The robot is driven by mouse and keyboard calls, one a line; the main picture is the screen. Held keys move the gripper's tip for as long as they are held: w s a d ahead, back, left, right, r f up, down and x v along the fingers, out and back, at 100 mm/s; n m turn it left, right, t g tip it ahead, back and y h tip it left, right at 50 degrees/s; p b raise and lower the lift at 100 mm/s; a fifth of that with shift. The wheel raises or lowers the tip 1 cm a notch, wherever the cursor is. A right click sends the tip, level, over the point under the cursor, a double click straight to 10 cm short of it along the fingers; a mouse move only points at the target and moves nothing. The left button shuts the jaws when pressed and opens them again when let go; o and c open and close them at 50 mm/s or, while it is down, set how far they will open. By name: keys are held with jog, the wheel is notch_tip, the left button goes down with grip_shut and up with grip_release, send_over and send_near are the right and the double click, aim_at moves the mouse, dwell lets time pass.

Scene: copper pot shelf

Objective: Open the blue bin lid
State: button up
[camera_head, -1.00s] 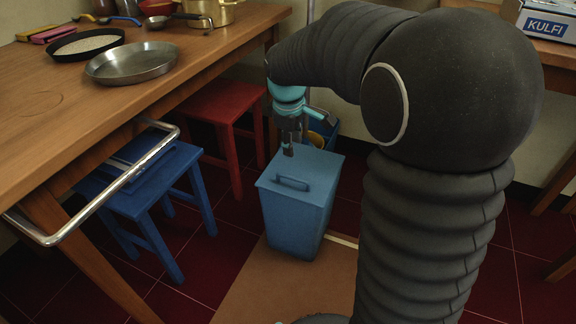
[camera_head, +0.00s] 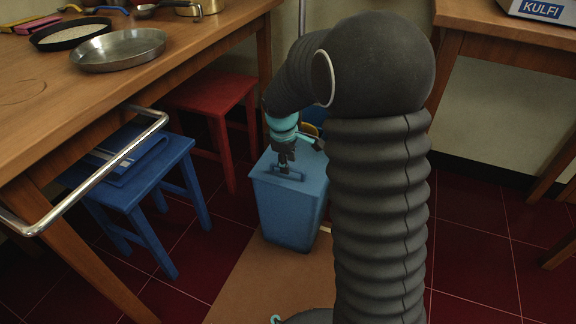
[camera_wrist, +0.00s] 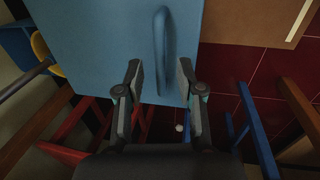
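The blue bin (camera_head: 286,212) stands upright on the floor with its flat lid (camera_head: 264,169) closed. A raised bar handle (camera_head: 277,176) lies across the lid. In the head view my gripper (camera_head: 284,170) points down at the handle and hides part of it. In the wrist view the lid (camera_wrist: 100,40) fills the upper middle, and the handle (camera_wrist: 162,50) runs lengthwise between and ahead of my two fingers. My gripper (camera_wrist: 160,75) is open, with a wide gap between the fingertips. I cannot tell whether a finger touches the lid.
A blue stool (camera_head: 150,180) and a red stool (camera_head: 212,92) stand left of the bin, beside the wooden counter (camera_head: 190,60) with its metal rail (camera_head: 100,180). A brown mat (camera_head: 250,275) lies in front. Another table (camera_head: 500,30) stands at the right. Dark red floor is clear at the right.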

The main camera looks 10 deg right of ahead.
jog(key=shift+w+f, duration=0.1)
jog(key=shift+f, duration=0.6)
grip_shut()
jog(key=shift+r, duration=0.1)
